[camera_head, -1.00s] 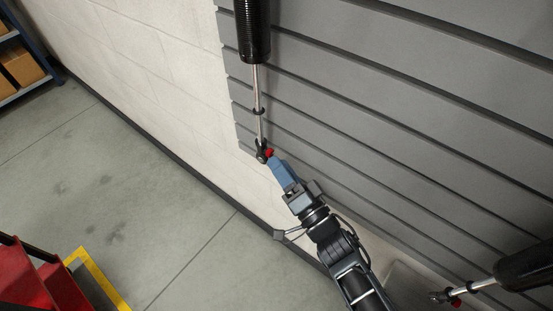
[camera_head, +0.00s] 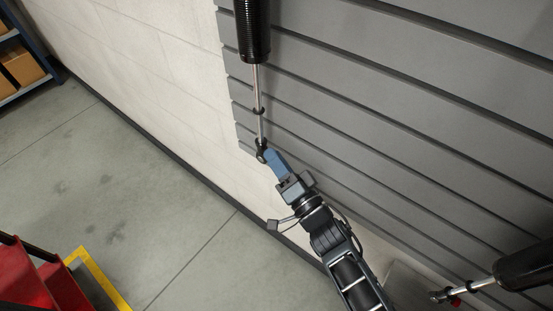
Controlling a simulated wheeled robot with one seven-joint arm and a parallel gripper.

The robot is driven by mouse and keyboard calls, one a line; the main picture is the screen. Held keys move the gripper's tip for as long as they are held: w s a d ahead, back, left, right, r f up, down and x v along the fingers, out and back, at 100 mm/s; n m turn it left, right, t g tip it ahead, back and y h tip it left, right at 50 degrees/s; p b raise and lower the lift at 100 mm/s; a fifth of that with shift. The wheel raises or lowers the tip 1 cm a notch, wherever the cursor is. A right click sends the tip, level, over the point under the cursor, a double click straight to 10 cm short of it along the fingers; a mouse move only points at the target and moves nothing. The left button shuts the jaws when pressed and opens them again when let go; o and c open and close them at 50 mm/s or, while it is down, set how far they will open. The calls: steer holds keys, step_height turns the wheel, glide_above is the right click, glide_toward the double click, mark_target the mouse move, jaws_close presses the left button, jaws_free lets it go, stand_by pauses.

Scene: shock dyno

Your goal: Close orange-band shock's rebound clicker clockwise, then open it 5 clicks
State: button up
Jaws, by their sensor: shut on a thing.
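A shock with a black body (camera_head: 252,32) hangs at the top centre against the grey slatted panel, its thin silver rod (camera_head: 257,90) pointing down to a black end eye (camera_head: 261,146). My gripper (camera_head: 268,154) reaches up from below right, its blue fingers at the end eye. The fingers are shut on the red clicker knob there, which they now hide. A second black shock (camera_head: 527,266) is at the lower right, with its own red knob (camera_head: 455,301) near its rod end. No orange band can be made out on either shock.
The grey slatted panel (camera_head: 400,110) lies close behind the shock and my arm. A red stepped object (camera_head: 25,278) and yellow floor marking (camera_head: 98,278) are at the lower left. A shelf with boxes (camera_head: 20,66) is at the upper left. The floor between is clear.

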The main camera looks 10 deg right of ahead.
steer(key=shift+f+n, duration=0.15)
steer(key=shift+n, duration=0.15)
jaws_close()
steer(key=shift+w+d+f+n+y+b, duration=0.1)
steer(key=shift+n+y+b, duration=0.8)
steer(key=shift+n, duration=0.9)
steer(key=shift+w+d+n+y+b, duration=0.1)
steer(key=shift+n+y+b, duration=0.8)
steer(key=shift+n, duration=0.9)
steer(key=shift+a+n, duration=0.1)
steer(key=shift+n, duration=0.2)
steer(key=o, duration=0.8)
jaws_free()
steer(key=shift+o, duration=0.2)
steer(key=shift+s, duration=0.1)
steer(key=v, duration=0.7)
steer(key=shift+s+d, duration=0.25)
steer(key=shift+s, duration=0.05)
